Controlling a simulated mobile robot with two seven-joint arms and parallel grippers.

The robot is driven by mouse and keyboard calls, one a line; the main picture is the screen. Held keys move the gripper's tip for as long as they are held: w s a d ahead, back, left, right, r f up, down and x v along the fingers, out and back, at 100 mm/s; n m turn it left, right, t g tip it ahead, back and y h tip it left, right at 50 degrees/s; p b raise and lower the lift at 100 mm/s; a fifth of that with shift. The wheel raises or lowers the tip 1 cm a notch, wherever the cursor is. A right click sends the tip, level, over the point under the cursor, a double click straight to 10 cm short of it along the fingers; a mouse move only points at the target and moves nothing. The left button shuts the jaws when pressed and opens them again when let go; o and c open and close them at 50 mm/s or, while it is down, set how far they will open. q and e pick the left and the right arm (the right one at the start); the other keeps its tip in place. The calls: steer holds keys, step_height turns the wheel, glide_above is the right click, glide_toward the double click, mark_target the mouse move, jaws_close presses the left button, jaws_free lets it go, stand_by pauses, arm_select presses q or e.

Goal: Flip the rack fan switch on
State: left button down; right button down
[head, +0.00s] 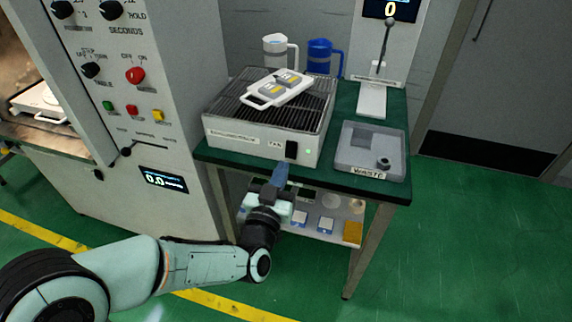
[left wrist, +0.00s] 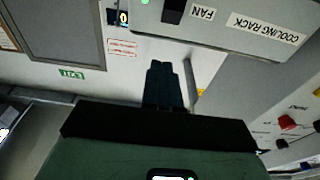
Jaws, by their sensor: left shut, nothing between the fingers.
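The cooling rack (head: 262,145) is a light box with a dark slatted top on the green-topped table. Its front face bears a black fan switch (head: 291,150) beside the FAN label and a small light-green lamp (head: 308,152). In the left wrist view, the switch (left wrist: 174,8) appears at the top edge, partly cut off, next to the FAN label (left wrist: 203,13). My left gripper (head: 281,172) is shut and empty, just below and left of the switch in the head view. Its dark fingertips (left wrist: 165,72) appear apart from the switch. The switch's position is unclear. My right gripper is out of view.
A tray with a handle (head: 262,99) lies on the rack. White and blue jugs (head: 321,56) are behind. The generator cabinet (head: 180,100) is at left. A lower shelf (head: 330,232) holds small items.

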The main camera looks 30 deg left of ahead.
arm_select(q)
steer(key=shift+s+d+r+b, duration=0.15)
steer(key=shift+s, duration=0.7)
steer(key=shift+s+d+r+b, duration=0.15)
steer(key=shift+s+d, duration=0.05)
steer(key=shift+s, duration=0.6)
steer(key=shift+s+d+r+b, duration=0.15)
steer(key=shift+s, duration=0.7)
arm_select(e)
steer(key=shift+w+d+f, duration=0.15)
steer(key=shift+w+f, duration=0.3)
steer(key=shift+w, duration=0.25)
